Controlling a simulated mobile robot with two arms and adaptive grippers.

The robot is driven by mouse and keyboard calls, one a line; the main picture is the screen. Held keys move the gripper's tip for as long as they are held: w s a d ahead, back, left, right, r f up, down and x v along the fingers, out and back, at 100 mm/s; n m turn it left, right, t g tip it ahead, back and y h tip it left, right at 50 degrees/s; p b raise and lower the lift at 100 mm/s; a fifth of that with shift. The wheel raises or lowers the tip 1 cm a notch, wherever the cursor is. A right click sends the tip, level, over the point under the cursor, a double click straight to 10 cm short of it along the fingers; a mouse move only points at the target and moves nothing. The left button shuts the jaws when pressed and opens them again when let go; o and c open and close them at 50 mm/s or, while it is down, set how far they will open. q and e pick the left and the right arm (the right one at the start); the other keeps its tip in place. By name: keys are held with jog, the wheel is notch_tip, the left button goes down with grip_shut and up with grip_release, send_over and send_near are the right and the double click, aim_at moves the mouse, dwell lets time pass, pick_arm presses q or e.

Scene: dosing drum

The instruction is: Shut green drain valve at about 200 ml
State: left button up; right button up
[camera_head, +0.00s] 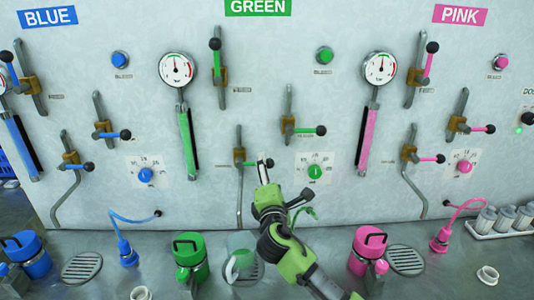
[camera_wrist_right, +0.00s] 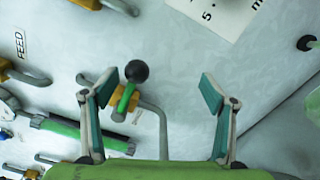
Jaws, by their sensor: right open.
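The green drain valve (camera_head: 240,164), low in the green section, has a lever lying sideways to the right with a black ball knob (camera_head: 270,163). My right gripper (camera_head: 264,166) is at this knob and hides part of the lever. In the right wrist view the gripper (camera_wrist_right: 158,88) is open, and the black knob (camera_wrist_right: 136,71) on its green lever (camera_wrist_right: 125,98) shows between the fingers, nearer the left one. A clear jug (camera_head: 241,258) with a green tint stands below the drain pipe (camera_head: 239,208); its level is not readable. My left gripper is out of view.
Another green lever (camera_head: 305,130) is just above right, with a green dial (camera_head: 315,172) below it. A green canister (camera_head: 189,258) stands left of the jug, and a pink canister (camera_head: 367,250) stands right of my arm. Blue and pink sections flank the green one.

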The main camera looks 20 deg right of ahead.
jog(key=p+v, duration=0.2)
jog(key=v, duration=0.6)
jog(key=shift+r, duration=0.1)
